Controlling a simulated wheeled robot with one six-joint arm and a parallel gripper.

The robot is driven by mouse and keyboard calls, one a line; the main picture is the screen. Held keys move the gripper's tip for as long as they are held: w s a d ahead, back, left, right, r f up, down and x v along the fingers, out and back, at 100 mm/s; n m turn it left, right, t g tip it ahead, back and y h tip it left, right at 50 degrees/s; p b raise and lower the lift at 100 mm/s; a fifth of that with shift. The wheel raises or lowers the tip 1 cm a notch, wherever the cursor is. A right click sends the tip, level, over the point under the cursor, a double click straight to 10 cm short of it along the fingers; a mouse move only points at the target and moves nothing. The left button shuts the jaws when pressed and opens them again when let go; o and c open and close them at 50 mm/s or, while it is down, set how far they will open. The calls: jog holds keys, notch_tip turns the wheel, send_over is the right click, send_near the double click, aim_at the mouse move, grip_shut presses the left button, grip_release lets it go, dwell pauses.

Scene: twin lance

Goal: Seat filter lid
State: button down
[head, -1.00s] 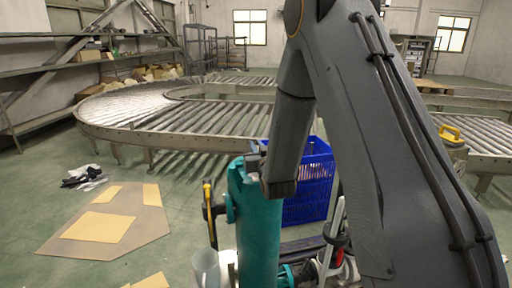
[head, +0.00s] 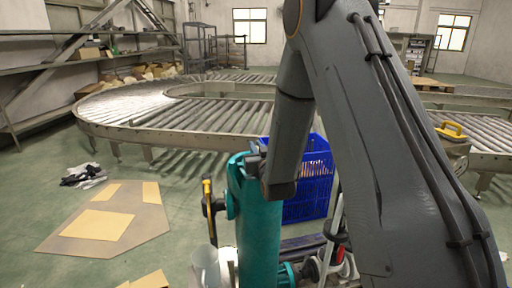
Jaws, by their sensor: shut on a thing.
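A teal upright cylinder (head: 258,225), which looks like the filter housing, stands in front of me at the lower middle. My gripper (head: 256,160) is at its top, at the end of my grey arm, and partly hidden by the wrist. It is shut on a teal piece (head: 237,163) at the top of the cylinder, probably the filter lid. Lid and housing are the same colour, so I cannot tell a gap or whether the lid is seated. A teal lug (head: 230,206) sticks out on the cylinder's left side.
A blue crate (head: 318,178) stands behind the cylinder. A yellow-handled tool (head: 207,197) is upright on the left, above a clear container (head: 205,267). Cardboard (head: 100,224) lies on the floor at left. A roller conveyor (head: 180,118) curves behind. My arm hides much of the right.

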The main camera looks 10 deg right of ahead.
jog(key=shift+f+b, duration=0.5)
jog(key=shift+f, duration=0.25)
jog(key=c, duration=1.7)
grip_release()
jog(key=shift+s, duration=0.1)
jog(key=s+b, duration=0.1)
jog(key=s, duration=0.6)
jog(key=shift+s+b, duration=0.3)
